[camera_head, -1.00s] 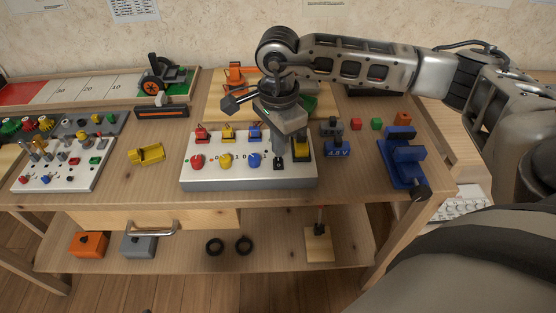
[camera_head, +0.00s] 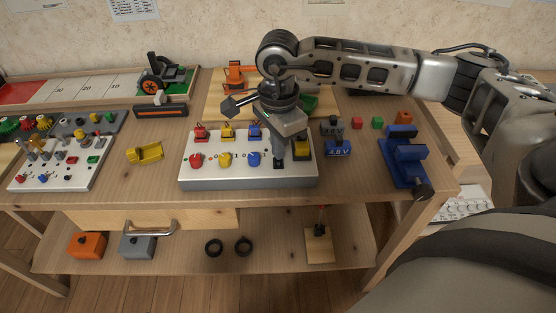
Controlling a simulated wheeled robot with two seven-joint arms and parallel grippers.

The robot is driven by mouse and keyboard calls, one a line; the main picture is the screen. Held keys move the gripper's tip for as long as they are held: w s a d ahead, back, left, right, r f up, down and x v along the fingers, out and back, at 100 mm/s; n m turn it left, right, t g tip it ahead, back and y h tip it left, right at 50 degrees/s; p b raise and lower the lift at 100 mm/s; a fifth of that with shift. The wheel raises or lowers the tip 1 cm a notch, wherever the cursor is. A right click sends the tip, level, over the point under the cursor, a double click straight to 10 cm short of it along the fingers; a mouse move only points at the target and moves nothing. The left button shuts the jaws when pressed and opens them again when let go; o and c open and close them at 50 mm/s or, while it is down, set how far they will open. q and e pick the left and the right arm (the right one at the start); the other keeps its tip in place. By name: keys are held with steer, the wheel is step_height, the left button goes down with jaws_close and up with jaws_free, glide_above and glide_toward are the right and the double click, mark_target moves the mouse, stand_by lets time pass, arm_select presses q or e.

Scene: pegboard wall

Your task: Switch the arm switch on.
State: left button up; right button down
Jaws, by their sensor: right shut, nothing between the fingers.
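A white switch panel (camera_head: 215,179) lies on the workbench, with red, yellow and blue covered switches along its back and a red (camera_head: 196,160), a yellow (camera_head: 225,160) and a blue knob (camera_head: 254,159) in front. My right gripper (camera_head: 279,163) is shut and empty, pointing down over the right part of the panel, next to the blue knob. It hides the switch there, and I cannot tell whether it touches it. I cannot tell which control is the arm switch. My left gripper is not in view.
A second panel (camera_head: 35,180) with levers stands at the left. A yellow part (camera_head: 145,152) lies between the panels. Blue blocks (camera_head: 338,149) and a blue vise (camera_head: 405,165) are at the right. An orange model (camera_head: 235,75) stands behind my gripper.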

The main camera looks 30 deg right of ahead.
steer(key=shift+f+b, duration=0.4)
steer(key=shift+f, duration=0.05)
steer(key=shift+r+p, duration=2.2)
steer(key=shift+r, duration=1.4)
steer(key=shift+f, duration=0.1)
